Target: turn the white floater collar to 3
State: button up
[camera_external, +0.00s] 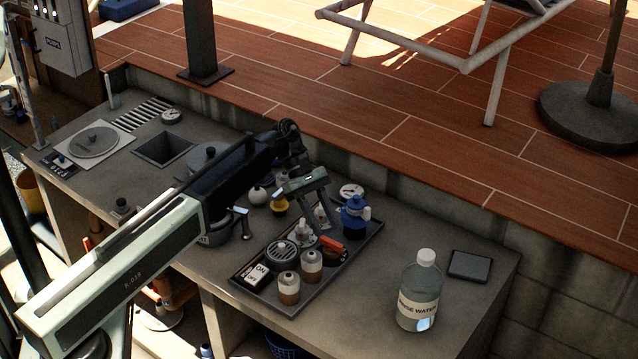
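My gripper (306,208) reaches over the dark tray (345,262) from the left, pointing down. Its fingers look spread apart, with nothing visibly clamped between them. Small white fittings (303,237) stand on the tray just below and between the fingers, partly hidden by them. One of these may be the white floater collar, but it is too small to tell. Its numbers cannot be read, and I cannot tell whether a finger touches it.
A blue-topped bottle (355,217), an orange-red piece (331,245), two brown-and-white jars (289,287), a round grate (281,251) and an ON/OFF switch (256,274) crowd the tray. A large water bottle (420,292) stands right of it. The counter between them is clear.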

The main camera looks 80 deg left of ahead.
notch_tip(320, 180, up, 3)
jog(key=g+y+p, duration=0.4)
jog(key=y+p, duration=0.3)
jog(key=p, duration=0.3)
send_over(367, 207)
jog(key=shift+s+d+r, duration=0.1)
jog(key=shift+s+d, duration=0.05)
jog(key=shift+d, duration=0.1)
jog(key=shift+w+a+y, duration=0.2)
jog(key=shift+a+y, duration=0.1)
jog(key=shift+y, duration=0.2)
notch_tip(367, 207, down, 8)
jog(key=b, duration=0.8)
jog(key=shift+s+f, duration=0.1)
jog(key=shift+f, duration=0.15)
jog(key=shift+r, duration=0.15)
grip_shut()
